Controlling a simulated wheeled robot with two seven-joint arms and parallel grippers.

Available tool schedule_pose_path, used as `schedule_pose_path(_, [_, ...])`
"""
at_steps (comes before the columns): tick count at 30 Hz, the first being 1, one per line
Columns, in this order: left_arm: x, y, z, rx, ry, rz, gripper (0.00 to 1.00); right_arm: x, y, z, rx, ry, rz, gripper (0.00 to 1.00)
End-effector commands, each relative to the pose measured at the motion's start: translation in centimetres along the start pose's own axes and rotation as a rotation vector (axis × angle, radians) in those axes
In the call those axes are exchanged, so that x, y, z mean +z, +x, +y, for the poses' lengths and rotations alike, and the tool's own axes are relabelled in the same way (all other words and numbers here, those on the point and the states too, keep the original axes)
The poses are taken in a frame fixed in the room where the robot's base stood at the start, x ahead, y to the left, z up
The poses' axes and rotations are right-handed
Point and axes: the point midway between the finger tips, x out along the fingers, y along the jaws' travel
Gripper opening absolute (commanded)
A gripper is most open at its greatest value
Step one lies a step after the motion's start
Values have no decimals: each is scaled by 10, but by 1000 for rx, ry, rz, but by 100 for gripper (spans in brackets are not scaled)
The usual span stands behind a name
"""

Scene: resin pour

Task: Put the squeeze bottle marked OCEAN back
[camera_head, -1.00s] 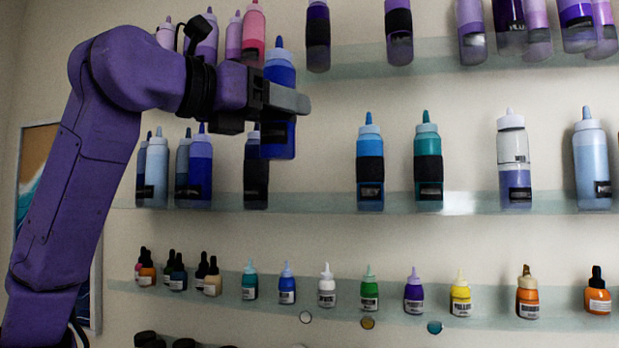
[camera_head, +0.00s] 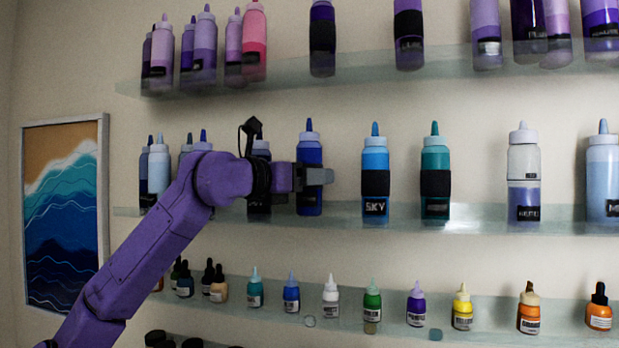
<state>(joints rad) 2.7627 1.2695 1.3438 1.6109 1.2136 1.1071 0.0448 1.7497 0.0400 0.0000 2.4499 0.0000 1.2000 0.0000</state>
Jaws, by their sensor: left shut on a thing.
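A dark blue squeeze bottle (camera_head: 309,152) with a pale blue collar and blue tip is upright in my left gripper (camera_head: 318,177). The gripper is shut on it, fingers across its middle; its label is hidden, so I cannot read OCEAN. It is at the middle glass shelf (camera_head: 480,222), between a dark bottle (camera_head: 260,150) at left and the bottle marked SKY (camera_head: 375,160) at right. Its base is level with the shelf; I cannot tell whether it touches. My right gripper is not in view.
A teal bottle (camera_head: 435,160) and a part-filled clear-topped bottle (camera_head: 523,165) stand further right. Purple and pink bottles line the upper shelf (camera_head: 440,68). Small bottles stand on the lower shelf (camera_head: 560,318). A framed wave picture (camera_head: 62,215) hangs at left.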

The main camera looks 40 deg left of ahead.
Motion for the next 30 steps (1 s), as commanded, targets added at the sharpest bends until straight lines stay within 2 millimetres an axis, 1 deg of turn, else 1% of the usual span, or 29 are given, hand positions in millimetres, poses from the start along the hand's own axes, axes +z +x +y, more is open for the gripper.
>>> schedule_pose_path(1, [0,1,2,0,1,0,30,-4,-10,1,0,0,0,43])
schedule_pose_path(2, [-2,2,2,1,1,-1,30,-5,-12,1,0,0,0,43])
schedule_pose_path(5, [-8,2,2,1,0,-3,30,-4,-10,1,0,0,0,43])
schedule_pose_path(10, [-9,2,2,1,1,-3,30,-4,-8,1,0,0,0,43])
schedule_pose_path(14, [-13,2,2,1,2,-3,30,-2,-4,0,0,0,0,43])
schedule_pose_path(15, [-13,3,2,1,1,-1,65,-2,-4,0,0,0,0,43])
schedule_pose_path(17, [-12,3,2,1,1,-1,85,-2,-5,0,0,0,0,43])
schedule_pose_path(25, [-11,3,2,1,1,-1,85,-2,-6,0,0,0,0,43])
schedule_pose_path(28, [-5,2,2,1,1,-2,85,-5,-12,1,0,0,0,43])
schedule_pose_path(30, [-12,-12,3,1,0,-6,85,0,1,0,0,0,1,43])
